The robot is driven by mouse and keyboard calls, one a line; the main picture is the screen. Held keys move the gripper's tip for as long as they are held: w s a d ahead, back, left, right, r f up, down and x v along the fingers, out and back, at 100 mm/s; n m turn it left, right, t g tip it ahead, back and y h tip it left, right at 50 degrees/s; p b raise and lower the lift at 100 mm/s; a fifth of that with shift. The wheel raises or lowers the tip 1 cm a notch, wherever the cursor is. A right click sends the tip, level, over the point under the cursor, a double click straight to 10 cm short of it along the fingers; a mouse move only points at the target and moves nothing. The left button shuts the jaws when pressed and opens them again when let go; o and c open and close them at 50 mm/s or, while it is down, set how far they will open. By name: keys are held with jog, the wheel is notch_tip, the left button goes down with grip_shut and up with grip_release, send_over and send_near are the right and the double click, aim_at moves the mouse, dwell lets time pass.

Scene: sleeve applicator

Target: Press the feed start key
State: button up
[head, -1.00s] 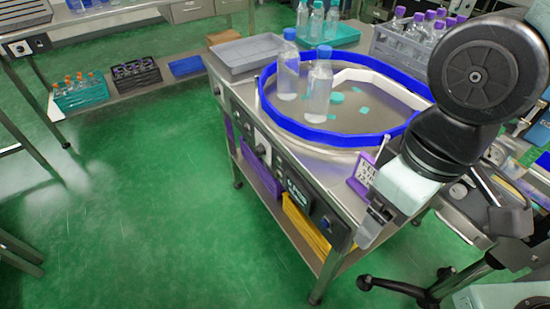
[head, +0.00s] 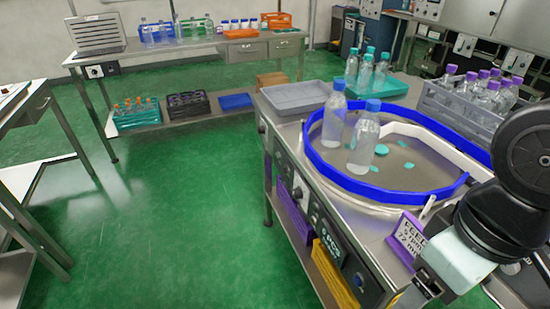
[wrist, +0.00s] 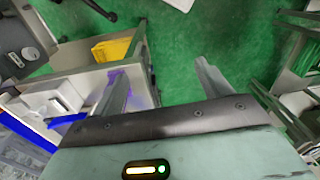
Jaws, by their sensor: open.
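The feeder table (head: 395,255) carries a round bowl with a blue rim (head: 395,193). Its front side has dark control panels (head: 330,240) with knobs, a label and a small blue round button (head: 360,280). I cannot read which control is the feed start key. My gripper (head: 425,288) is at the lower right of the head view, by the table's near right end, beside the purple-framed sign (head: 405,238). In the wrist view my gripper (wrist: 165,78) has its two fingers spread apart with nothing between them, over green floor and the table's edge.
Two clear bottles with blue caps (head: 364,140) stand in the bowl. A grey tray (head: 295,98) and a crate of purple-capped bottles (head: 475,100) sit on the table. A yellow bin (head: 333,275) is below. Green floor (head: 190,210) is open to the left.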

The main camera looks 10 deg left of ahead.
grip_shut()
dwell(1.5)
